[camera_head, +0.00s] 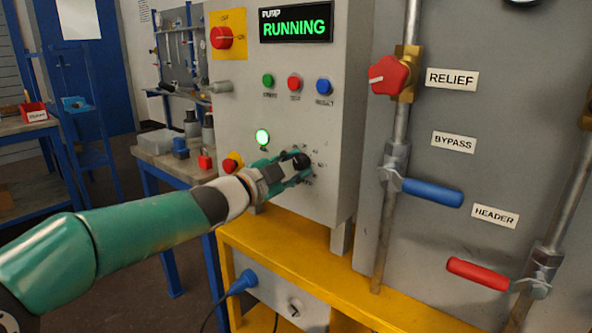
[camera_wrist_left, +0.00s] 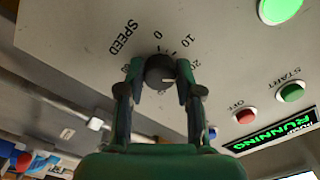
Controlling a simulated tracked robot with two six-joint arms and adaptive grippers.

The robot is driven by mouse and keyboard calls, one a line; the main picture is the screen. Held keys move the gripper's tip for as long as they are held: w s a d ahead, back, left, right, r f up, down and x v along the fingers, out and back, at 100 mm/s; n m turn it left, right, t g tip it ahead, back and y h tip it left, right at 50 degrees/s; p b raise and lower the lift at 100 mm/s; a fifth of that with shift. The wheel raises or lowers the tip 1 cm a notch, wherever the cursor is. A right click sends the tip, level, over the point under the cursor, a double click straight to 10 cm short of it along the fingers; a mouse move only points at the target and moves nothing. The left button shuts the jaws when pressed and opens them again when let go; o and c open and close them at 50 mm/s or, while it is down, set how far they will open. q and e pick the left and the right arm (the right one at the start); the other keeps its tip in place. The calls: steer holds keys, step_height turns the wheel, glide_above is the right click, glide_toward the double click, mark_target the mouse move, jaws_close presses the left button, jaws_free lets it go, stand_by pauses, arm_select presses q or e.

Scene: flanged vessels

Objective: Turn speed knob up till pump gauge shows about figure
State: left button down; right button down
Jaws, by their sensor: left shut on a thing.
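The speed knob (camera_wrist_left: 160,72) is a dark round knob on the grey pump panel (camera_head: 290,125), with a printed dial and the word SPEED beside it in the left wrist view. My left gripper (camera_wrist_left: 158,82) is shut on the knob, one finger on each side. In the head view the left gripper (camera_head: 298,168) covers most of the knob at the panel's lower part. The pump display (camera_head: 296,24) reads RUNNING in green. A dark gauge edge (camera_head: 522,2) is cut off at the top right, so its reading is hidden. My right gripper is not in view.
A green lamp (camera_head: 262,137) is lit above the gripper. A red emergency button (camera_head: 232,163) is close left of the gripper. Right are the red relief valve (camera_head: 389,75), blue bypass handle (camera_head: 433,192) and red header handle (camera_head: 478,273).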

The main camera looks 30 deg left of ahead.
arm_select(q)
steer(key=shift+d+f+m, duration=0.1)
steer(key=shift+f+m, duration=0.05)
steer(key=shift+m, duration=0.15)
steer(key=c, duration=0.8)
jaws_free()
steer(key=shift+o, duration=0.2)
steer(key=shift+s, duration=0.1)
steer(key=shift+s, duration=0.2)
steer(key=s+a, duration=0.1)
steer(key=s, duration=1)
steer(key=shift+s, duration=0.2)
